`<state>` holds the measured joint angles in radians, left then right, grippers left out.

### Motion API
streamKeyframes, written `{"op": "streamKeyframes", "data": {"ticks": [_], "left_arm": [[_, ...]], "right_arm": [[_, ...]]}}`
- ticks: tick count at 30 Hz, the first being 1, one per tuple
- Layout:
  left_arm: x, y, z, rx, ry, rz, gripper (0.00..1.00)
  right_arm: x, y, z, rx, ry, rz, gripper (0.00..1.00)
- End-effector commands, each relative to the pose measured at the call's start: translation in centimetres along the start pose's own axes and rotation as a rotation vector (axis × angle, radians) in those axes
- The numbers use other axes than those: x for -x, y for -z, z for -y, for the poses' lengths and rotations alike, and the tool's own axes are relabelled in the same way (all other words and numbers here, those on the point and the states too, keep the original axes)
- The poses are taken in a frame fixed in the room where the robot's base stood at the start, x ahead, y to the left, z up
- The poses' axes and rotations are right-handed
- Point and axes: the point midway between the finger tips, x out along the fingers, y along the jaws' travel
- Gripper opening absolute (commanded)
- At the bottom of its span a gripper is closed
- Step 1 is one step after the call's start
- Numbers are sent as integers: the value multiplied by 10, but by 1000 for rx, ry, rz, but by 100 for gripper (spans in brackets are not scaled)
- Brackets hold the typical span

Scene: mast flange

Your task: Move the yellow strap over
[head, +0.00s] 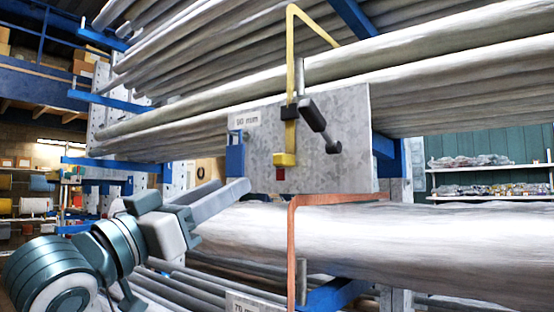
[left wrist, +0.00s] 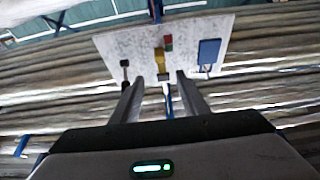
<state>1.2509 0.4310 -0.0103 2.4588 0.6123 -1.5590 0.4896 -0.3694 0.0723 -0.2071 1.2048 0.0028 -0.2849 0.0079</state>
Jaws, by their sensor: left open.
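The yellow strap (head: 291,75) hangs down over the pipes and in front of a grey metal plate (head: 345,170). It passes a black buckle (head: 288,112) and ends in a yellow block (head: 285,159) with a red tip (head: 280,174). My left gripper (head: 236,187) is open and empty, left of and slightly below the red tip, apart from the strap. In the left wrist view, the yellow strap end (left wrist: 160,60) and red tip (left wrist: 168,42) show beyond the gap between my open fingers (left wrist: 157,84). My right gripper is not in view.
A black lever (head: 318,118) sticks out right of the strap. A blue piece (head: 235,153) sits at the plate's left edge. An orange strap (head: 292,250) hangs below the plate. Long wrapped pipes (head: 430,240) on blue rack arms fill the space behind.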

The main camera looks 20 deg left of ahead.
Motion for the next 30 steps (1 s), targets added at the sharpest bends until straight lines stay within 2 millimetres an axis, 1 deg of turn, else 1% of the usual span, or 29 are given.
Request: {"op": "streamKeyframes", "data": {"ticks": [5,14,18,24,30], "left_arm": [[-26,2,0,3,-1,2,41],[-80,1,-1,3,-1,4,41],[-105,2,0,3,0,3,41],[-135,1,0,2,0,3,41],[-154,1,0,1,0,2,41]], "right_arm": [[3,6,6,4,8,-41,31],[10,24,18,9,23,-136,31],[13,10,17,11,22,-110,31],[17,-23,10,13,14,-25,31],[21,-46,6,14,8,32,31]]}}
